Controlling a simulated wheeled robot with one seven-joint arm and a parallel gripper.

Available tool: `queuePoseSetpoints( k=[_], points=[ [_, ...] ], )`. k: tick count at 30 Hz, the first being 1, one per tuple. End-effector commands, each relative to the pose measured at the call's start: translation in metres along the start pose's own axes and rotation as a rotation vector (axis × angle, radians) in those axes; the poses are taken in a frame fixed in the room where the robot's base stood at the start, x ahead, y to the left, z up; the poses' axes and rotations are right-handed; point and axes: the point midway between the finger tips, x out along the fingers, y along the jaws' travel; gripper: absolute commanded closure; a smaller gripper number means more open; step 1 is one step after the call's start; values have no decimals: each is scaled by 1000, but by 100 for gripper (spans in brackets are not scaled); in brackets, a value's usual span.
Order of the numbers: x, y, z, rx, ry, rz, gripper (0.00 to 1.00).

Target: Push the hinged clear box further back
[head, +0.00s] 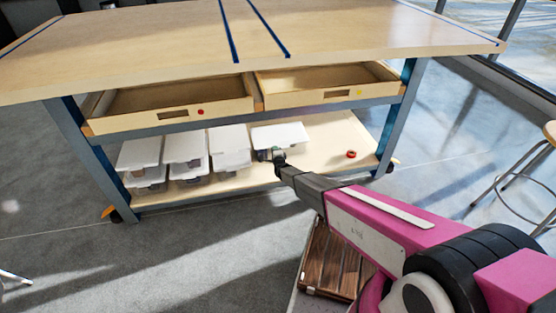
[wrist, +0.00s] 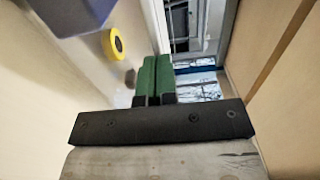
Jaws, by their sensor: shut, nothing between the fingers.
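Several clear boxes with white lids stand on the low shelf under the table in the head view. The rightmost one (head: 280,134), apart from the two stacks and the single column to its left, has my gripper (head: 277,154) at its front edge. I cannot tell from here whether they touch or which box is hinged. My gripper's green fingers (wrist: 156,68) are shut together with nothing between them in the wrist view. No clear box can be made out for certain in the wrist view. The lower front of the rightmost box is partly hidden by my gripper.
Other lidded boxes (head: 184,146) fill the shelf's left. A red ring (head: 351,154) lies on the shelf (head: 325,150) to the right, with bare board around it. Two open drawers (head: 170,100) hang above the shelf. A stool (head: 520,185) stands at right.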

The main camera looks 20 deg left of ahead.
Motion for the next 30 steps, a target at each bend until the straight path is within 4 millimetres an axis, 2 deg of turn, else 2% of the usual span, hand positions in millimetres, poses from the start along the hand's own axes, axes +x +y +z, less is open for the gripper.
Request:
queuePoseSetpoints(
  k=[1,3,6,9,14,30],
  points=[
    [22,2,0,0,0,-2,100],
    [42,3,0,0,0,-1,100],
    [65,2,0,0,0,-1,100],
    [80,1,0,0,0,-1,100],
    [86,0,0,0,0,1,100],
    [78,-1,0,0,2,1,100]
  ],
)
